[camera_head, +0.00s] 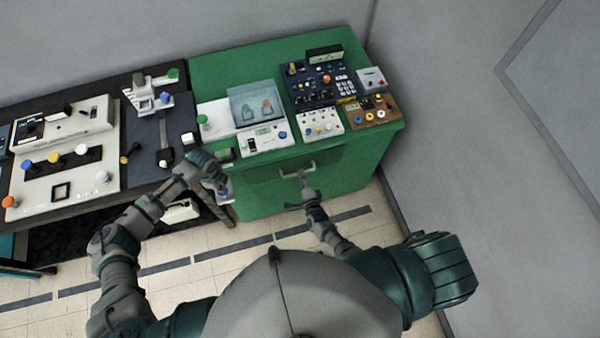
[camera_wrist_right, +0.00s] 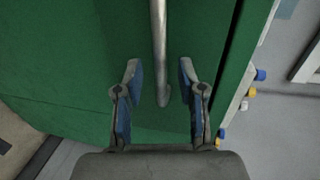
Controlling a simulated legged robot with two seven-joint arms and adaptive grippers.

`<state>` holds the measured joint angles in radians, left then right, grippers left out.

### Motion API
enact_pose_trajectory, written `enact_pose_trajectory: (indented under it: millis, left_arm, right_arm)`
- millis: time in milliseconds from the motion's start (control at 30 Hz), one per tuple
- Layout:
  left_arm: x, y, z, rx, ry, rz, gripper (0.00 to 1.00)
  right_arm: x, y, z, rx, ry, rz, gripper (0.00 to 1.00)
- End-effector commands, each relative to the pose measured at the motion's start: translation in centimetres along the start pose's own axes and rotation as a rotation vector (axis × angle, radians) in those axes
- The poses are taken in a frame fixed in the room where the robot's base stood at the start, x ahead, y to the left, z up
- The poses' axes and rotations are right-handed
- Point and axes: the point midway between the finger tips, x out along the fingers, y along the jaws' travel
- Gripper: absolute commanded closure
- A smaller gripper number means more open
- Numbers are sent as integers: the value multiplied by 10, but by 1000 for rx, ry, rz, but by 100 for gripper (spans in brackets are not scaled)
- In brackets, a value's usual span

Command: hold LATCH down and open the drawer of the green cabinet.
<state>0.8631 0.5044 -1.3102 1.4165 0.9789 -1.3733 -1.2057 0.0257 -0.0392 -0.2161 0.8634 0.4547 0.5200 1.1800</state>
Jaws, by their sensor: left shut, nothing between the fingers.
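The green cabinet (camera_head: 375,160) stands at the back centre. Its drawer front looks flush with the cabinet and has a metal handle (camera_head: 290,174). The handle (camera_wrist_right: 158,30) also shows as a grey bar in the right wrist view. My right gripper (camera_wrist_right: 160,75) is open, with the bar between its two fingers and a gap on each side. My left gripper (camera_head: 221,184) is shut and empty at the cabinet's front left edge, beside a small pale part (camera_head: 226,193) mostly hidden by it. I cannot read a LATCH label; whether the gripper touches that part is unclear.
Several devices crowd the cabinet top, including a dark keypad panel (camera_head: 322,85) and a clear-covered box (camera_head: 256,103). A dark table (camera_head: 150,180) with more panels adjoins on the left. A grey wall (camera_head: 490,150) closes off the right. The floor before the cabinet is clear.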

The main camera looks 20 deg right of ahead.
Motion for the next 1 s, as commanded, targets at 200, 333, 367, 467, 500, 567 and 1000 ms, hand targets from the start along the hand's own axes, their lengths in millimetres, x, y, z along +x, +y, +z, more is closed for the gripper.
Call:
enact_pose_trajectory:
  millis: [200, 333, 367, 467, 500, 567, 1000]
  left_arm:
    - [0, 1, 1, -1, -2, 1, 100]
    - [0, 1, 1, -1, -2, 0, 100]
    - [0, 1, 1, -1, -2, 0, 100]
    - [0, 1, 1, -1, -2, 0, 100]
    - [0, 1, 1, -1, -2, 0, 100]
    - [0, 1, 1, -1, -2, 0, 100]
    - [1, 1, 1, -1, -2, 1, 100]
  right_arm:
    - [22, 1, 1, -1, -2, 1, 61]
    - [26, 0, 1, -1, -2, 0, 61]
    - [26, 0, 1, -1, -2, 0, 61]
    - [27, 1, 1, -1, -2, 0, 61]
    - [27, 1, 1, -1, -2, 0, 61]
    - [27, 0, 1, -1, -2, 0, 61]
    - [26, 2, 1, -1, -2, 3, 100]
